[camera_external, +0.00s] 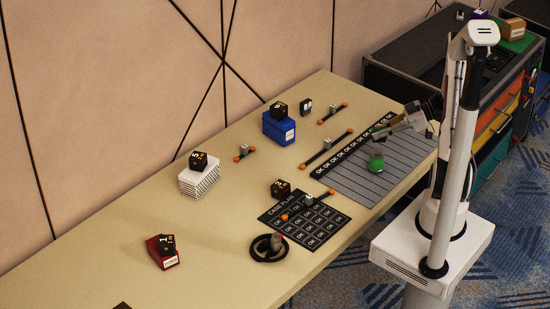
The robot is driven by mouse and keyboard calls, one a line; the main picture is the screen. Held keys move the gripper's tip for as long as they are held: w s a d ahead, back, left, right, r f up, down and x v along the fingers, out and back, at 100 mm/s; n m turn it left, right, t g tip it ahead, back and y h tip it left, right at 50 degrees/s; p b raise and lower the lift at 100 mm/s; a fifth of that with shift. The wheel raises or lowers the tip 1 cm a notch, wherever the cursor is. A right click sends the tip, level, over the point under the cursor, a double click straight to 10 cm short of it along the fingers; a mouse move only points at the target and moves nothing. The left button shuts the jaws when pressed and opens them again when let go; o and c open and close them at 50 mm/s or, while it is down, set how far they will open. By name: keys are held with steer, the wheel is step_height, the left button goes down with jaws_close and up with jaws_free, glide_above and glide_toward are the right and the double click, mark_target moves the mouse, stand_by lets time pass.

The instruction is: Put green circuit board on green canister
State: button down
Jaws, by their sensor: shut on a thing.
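A small green canister (376,163) stands on the grey striped mat near the right end of the table. My gripper (386,131) is above the mat, up and to the right of the canister and apart from it in the picture. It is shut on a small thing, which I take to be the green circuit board. The arm and the small size hide most of what it holds, so its tilt cannot be told.
The grey mat (350,185) is mostly clear. A black grid mat (304,220) and black ring (268,248) lie in front. A drawer cabinet (410,75) stands behind right.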

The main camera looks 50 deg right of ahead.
mark_target(385, 138)
steer(key=shift+f, duration=1.85)
steer(key=shift+f, duration=0.15)
steer(key=c, duration=2.1)
jaws_free()
steer(key=v, duration=1.2)
